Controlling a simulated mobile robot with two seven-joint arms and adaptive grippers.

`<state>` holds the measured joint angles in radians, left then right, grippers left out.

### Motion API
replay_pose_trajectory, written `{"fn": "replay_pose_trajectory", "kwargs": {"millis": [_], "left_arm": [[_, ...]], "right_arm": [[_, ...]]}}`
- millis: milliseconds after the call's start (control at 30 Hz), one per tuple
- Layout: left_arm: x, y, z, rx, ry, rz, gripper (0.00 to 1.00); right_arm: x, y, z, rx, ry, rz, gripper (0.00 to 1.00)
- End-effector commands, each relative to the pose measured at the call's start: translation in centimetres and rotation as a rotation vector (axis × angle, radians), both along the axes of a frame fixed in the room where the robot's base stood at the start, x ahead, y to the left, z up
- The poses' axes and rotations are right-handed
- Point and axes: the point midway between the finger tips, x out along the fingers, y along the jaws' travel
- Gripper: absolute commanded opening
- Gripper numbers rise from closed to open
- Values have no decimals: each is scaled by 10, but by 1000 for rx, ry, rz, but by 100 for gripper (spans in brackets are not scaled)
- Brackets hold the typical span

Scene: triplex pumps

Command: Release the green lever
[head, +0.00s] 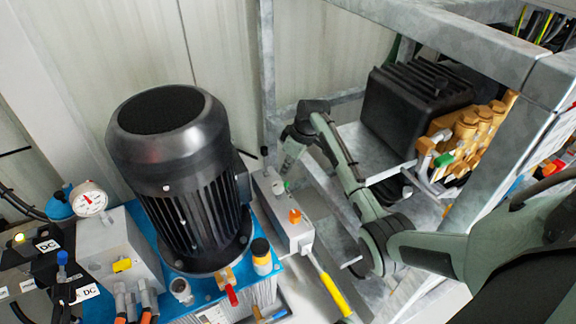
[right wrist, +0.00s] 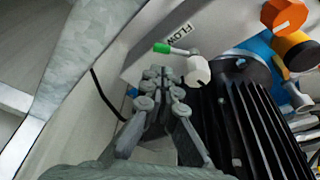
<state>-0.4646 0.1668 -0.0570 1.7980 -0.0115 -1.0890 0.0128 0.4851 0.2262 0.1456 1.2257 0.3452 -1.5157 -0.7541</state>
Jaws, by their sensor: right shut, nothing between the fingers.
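The green lever (right wrist: 162,48) shows in the right wrist view as a short rod with a bright green tip, reaching left from a white round fitting (right wrist: 197,70) beside the FLOW label. My right gripper (right wrist: 156,74) is shut and empty, its fingertips just below the lever in that picture. I cannot tell whether they touch it. In the head view the right gripper (head: 288,166) points down above the grey valve box (head: 296,236) beside the motor. The lever is too small there to make out clearly. My left gripper is not in view.
A large black motor (head: 170,130) stands left of the box. An orange knob (head: 295,216) and a yellow-handled lever (head: 334,294) are on the box's near side. A galvanized steel frame (head: 267,90) surrounds the pump (head: 412,95) at right, close to my arm.

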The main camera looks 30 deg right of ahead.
Motion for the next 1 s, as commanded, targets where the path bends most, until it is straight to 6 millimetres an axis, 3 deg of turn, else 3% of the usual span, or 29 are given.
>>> {"fn": "replay_pose_trajectory", "kwargs": {"millis": [100,333,1000], "left_arm": [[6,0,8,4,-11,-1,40],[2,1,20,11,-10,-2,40],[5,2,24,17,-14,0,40]], "right_arm": [[6,4,-23,3,2,0,0],[13,8,-49,0,0,0,0],[23,9,-54,0,-2,-29,0]]}}
